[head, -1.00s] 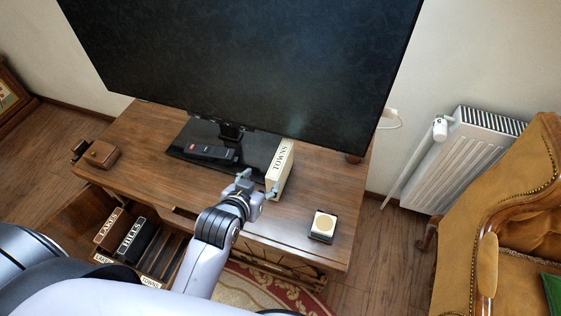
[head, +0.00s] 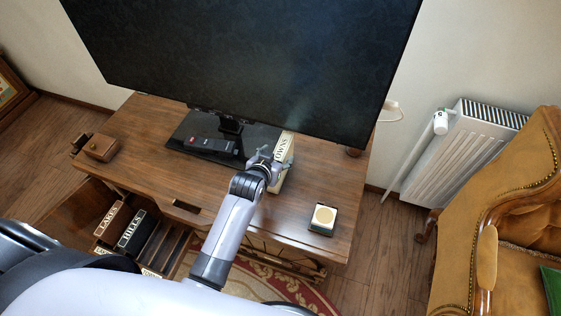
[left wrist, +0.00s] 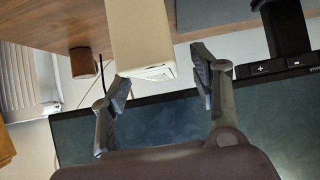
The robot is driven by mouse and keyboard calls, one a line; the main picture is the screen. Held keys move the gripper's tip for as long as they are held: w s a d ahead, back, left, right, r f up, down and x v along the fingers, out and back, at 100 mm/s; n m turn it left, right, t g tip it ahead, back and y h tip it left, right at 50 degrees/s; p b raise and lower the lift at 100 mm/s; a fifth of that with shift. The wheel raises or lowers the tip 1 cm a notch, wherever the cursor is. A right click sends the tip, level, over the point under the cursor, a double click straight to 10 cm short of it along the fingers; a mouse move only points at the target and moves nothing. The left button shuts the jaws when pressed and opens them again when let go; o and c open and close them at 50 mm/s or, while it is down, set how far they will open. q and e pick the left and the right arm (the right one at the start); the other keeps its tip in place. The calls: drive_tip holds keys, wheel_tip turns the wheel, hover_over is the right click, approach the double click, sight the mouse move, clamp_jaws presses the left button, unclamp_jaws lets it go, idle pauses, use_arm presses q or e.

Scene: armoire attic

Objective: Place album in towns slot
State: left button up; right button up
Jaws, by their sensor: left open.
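The cream album (head: 283,162) labelled TOWNS stands on the wooden desk, to the right of the TV's base. My left gripper (head: 268,158) is open at the album and hides part of its label. In the left wrist view the album (left wrist: 141,38) lies just ahead of the spread fingers (left wrist: 163,80), nearer the left finger. I cannot tell whether a finger touches it. The slotted holder (head: 165,248) is at the lower left, with the LAKES album (head: 109,221) and the HILLS album (head: 132,232) in it. Its front labels are partly hidden by my arm. My right gripper is not in view.
The large TV (head: 245,65) overhangs the back of the desk (head: 185,120), close to my gripper. A remote (head: 209,145) lies on the TV's base. A small box with a round disc (head: 323,219) is at the desk's right; a brown wooden box (head: 101,148) is at its left.

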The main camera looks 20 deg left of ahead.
use_arm(q)
drive_tip(key=x, duration=0.4)
drive_tip(key=shift+w+d, duration=0.1)
clamp_jaws()
idle(0.7)
